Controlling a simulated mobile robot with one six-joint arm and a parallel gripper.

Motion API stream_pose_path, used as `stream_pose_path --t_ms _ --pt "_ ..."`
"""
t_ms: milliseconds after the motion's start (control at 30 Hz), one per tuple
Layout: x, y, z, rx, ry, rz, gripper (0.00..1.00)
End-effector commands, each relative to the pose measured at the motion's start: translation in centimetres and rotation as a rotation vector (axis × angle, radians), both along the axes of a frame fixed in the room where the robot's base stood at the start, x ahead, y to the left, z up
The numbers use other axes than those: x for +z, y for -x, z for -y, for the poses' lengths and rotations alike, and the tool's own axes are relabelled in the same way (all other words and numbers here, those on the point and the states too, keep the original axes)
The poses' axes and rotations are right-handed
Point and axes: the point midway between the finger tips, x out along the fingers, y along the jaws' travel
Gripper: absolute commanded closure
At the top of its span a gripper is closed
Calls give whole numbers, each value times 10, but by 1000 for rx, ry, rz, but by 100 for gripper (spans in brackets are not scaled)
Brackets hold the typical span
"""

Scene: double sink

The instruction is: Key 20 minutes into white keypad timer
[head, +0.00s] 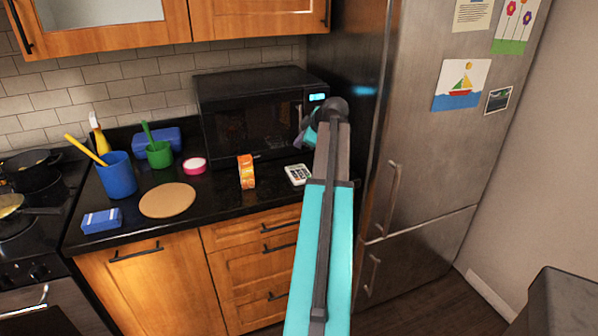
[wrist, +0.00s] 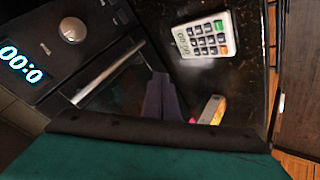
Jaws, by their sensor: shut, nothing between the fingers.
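The white keypad timer (head: 298,174) lies on the dark counter in front of the microwave's right end. In the wrist view the timer (wrist: 203,38) shows rows of dark keys, a green key, an orange key and a small display that seems to read zeros. My gripper (head: 306,138) is in front of the microwave's right side, above and behind the timer in the head view. In the wrist view its dark fingers (wrist: 166,98) are together and empty, apart from the timer. No key is touched.
The microwave (head: 250,115) stands close behind, with a bar handle (wrist: 108,72) and lit display. An orange carton (head: 246,172) stands left of the timer. The fridge (head: 425,130) bounds the right. A round board (head: 167,200) lies farther left.

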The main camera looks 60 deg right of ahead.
Motion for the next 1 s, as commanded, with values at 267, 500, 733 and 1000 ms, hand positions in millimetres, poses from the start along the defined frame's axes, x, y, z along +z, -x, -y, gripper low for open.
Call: stream_pose_path --t_ms 267,500,733,1000 --pt "-28 1 0 -1 -1 -1 100" --pt "-51 1 0 -1 0 -1 100" --pt "-72 1 0 -1 0 -1 100" --pt "-79 2 1 -2 -1 0 100"
